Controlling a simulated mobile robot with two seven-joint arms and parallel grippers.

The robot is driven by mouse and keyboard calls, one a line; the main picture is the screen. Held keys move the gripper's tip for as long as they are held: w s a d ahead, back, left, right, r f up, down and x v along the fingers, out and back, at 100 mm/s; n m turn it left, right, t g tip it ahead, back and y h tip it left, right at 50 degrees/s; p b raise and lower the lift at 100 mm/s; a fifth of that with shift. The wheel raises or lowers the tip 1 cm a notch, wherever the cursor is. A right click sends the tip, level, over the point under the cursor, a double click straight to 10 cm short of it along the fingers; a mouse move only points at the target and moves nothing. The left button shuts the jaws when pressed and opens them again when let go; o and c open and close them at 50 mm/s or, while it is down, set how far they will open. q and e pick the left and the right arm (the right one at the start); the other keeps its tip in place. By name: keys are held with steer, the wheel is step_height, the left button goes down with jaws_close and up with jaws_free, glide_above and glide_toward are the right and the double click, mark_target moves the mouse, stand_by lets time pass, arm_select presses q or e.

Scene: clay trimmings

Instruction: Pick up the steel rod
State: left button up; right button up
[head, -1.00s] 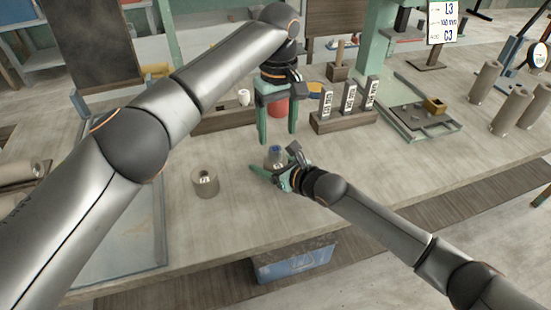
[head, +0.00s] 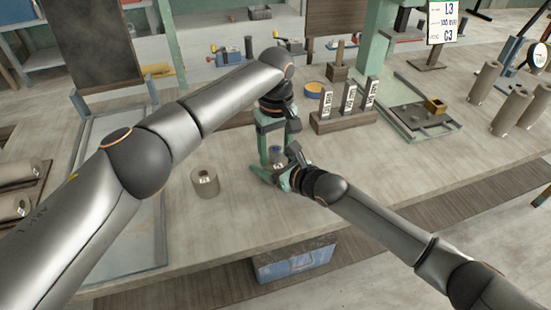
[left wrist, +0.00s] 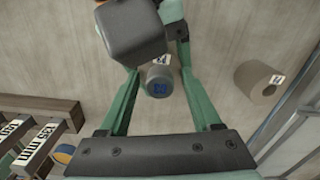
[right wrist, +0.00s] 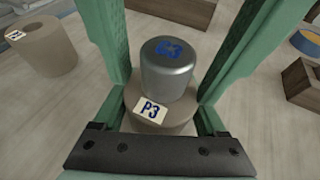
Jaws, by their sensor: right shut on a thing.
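The steel rod (head: 276,151) is a short grey cylinder with a blue mark on its rounded top. In the right wrist view the rod (right wrist: 167,68) stands upright out of a clay piece labelled P3 (right wrist: 172,116). My right gripper (head: 272,174) is shut on this clay piece from the side, low at the table. My left gripper (head: 272,152) points down from above, its open fingers on either side of the rod. In the left wrist view the rod top (left wrist: 158,82) shows between the spread fingers, apparently not touching them; a grey block of my right gripper partly covers that view.
Another clay cylinder (head: 204,182) stands free to the left on the table (head: 225,225). The table front is clear.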

arm_select(q)
jaws_close()
stand_by(0.3)
stand_by(0.3)
step_height(320, 180, up, 10)
steer(key=shift+r, duration=0.1)
arm_select(e)
steer(key=o, duration=1.6)
